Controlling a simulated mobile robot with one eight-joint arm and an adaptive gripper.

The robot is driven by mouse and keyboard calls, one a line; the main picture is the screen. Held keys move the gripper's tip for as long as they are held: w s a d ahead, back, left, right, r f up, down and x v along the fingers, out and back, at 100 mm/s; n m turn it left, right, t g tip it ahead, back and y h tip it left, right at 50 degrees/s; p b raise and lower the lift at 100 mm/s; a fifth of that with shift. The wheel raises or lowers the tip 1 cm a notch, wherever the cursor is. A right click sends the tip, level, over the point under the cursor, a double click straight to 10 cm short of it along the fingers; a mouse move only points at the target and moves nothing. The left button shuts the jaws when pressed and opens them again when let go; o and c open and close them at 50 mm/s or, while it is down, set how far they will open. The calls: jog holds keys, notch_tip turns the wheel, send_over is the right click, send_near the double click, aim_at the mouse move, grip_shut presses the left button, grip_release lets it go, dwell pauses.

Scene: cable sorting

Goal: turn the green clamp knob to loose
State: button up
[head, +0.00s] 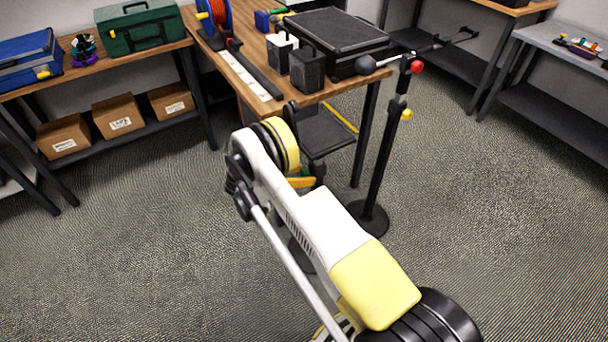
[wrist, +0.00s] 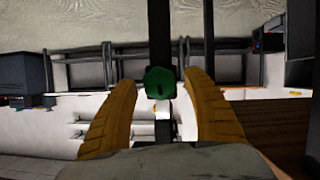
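The green clamp knob (wrist: 159,82) shows in the middle of the wrist view, with a dark slot-like mark on its face. A dark vertical post (wrist: 160,35) runs behind it. My gripper (wrist: 160,76) is open, with one orange finger on each side of the knob and a visible gap on both sides; I cannot tell how deep the knob sits between the tips.
A stand (head: 381,160) with a red knob (head: 416,67) and a yellow knob (head: 407,115) stands right of my arm. A wooden table (head: 250,85) with a black case (head: 335,35) lies behind. A dark chair (head: 325,130) is beyond my gripper. Open carpet lies left and right.

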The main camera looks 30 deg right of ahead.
jog(key=shift+a, duration=0.1)
jog(key=v, duration=1.1)
jog(key=shift+a+r, duration=0.25)
jog(key=shift+a, duration=0.1)
jog(key=shift+p, duration=0.3)
jog(key=shift+m+t, duration=0.3)
jog(key=shift+m, duration=0.2)
jog(key=x, duration=1.2)
jog(key=shift+s+f+b, duration=0.3)
jog(key=shift+f, duration=0.05)
